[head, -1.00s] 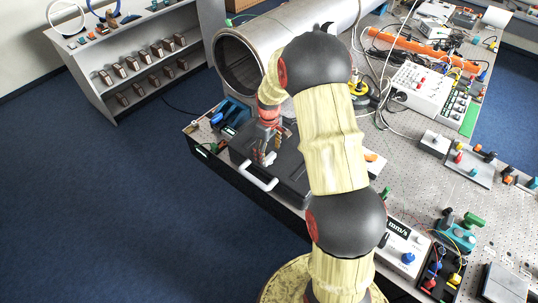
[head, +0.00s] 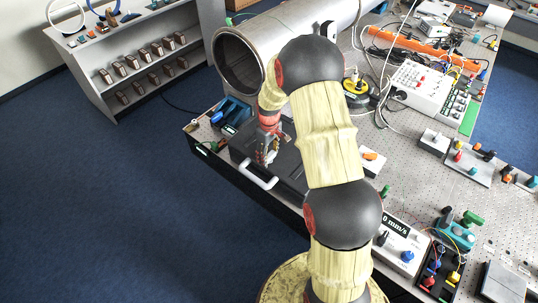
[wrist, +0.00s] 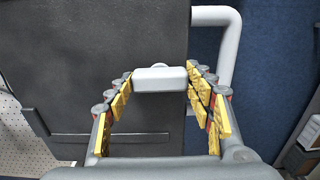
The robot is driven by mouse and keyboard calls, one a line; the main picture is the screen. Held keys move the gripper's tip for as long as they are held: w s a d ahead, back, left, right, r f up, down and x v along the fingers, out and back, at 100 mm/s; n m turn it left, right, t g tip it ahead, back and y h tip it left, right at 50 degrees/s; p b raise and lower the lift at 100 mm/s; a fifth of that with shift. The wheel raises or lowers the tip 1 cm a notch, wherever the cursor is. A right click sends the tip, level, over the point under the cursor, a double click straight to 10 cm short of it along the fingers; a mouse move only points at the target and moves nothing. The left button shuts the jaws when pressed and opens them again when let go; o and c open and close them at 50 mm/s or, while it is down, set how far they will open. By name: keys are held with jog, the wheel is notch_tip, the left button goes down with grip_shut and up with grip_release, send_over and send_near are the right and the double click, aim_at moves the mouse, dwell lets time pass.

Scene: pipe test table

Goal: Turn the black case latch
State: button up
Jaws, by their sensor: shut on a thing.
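The black case (head: 290,167) lies at the table's near left edge in the head view, with its white handle (head: 258,178) over the edge. The wrist view shows the dark case lid (wrist: 90,75) and the white handle (wrist: 229,50) at upper right. A light grey latch (wrist: 160,79) sits at the case's handle-side edge. My gripper (wrist: 160,85) is shut on the latch, one finger on each side. In the head view my gripper (head: 267,157) is at the case's front, and the latch is too small to tell there.
A large metal pipe (head: 285,38) lies behind the case. A blue tool (head: 232,112) is at the table's left corner. A meter box (head: 400,246) stands to the right of my arm. Open blue floor (head: 120,210) lies left of the table.

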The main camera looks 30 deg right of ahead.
jog(key=c, duration=0.5)
jog(key=m+b, duration=0.2)
jog(key=m, duration=0.2)
jog(key=m+b, duration=0.1)
jog(key=m, duration=0.3)
jog(key=shift+m, duration=0.3)
jog(key=m+b, duration=0.1)
jog(key=m, duration=0.4)
jog(key=shift+b, duration=0.35)
jog(key=shift+m+b, duration=0.35)
jog(key=shift+m, duration=1.85)
jog(key=shift+w+r, duration=0.1)
jog(key=o, duration=1.1)
